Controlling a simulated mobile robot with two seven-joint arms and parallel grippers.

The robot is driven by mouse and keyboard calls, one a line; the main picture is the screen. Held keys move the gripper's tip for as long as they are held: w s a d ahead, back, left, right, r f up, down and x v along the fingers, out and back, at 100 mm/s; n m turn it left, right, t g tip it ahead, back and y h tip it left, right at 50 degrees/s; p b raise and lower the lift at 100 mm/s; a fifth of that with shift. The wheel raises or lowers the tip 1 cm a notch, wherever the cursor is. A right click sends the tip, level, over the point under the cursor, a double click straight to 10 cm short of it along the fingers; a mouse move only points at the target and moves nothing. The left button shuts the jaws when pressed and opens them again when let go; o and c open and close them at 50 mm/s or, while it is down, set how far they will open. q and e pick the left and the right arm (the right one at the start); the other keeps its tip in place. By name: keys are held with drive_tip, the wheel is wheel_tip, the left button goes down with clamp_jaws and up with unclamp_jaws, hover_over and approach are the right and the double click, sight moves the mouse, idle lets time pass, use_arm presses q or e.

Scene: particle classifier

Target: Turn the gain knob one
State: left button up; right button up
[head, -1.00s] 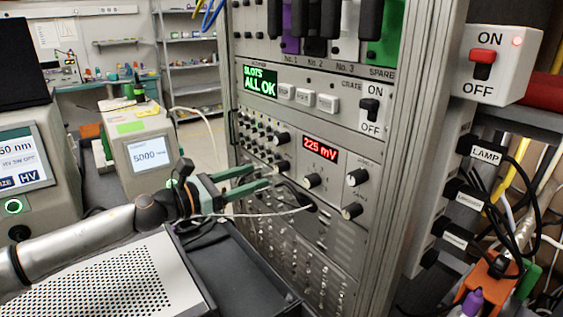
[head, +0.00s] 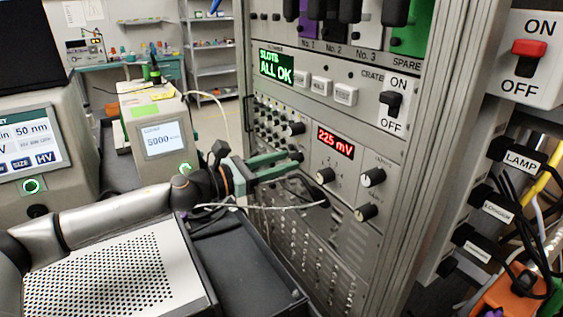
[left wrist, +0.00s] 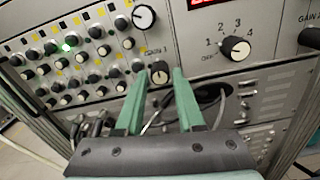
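The gain knob one (left wrist: 160,76) is a small dark knob with a pale cap, near the label "GAIN 1" on the grey rack panel. My left gripper (left wrist: 159,69) has two green fingers, spread apart on either side of this knob in the left wrist view. A gap shows between the knob and each finger. In the head view my left gripper (head: 296,160) reaches to the panel from the left, below the red "225 mV" display (head: 336,142). The fingers partly hide the knob there. My right gripper is not in view.
A larger knob (left wrist: 144,17) is just above, and a selector knob (left wrist: 235,48) is to the right. Several small knobs crowd the left. A cable hangs by the opening below the fingers. A dark tray (head: 235,265) lies under my left arm.

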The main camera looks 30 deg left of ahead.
use_arm(q)
clamp_jaws()
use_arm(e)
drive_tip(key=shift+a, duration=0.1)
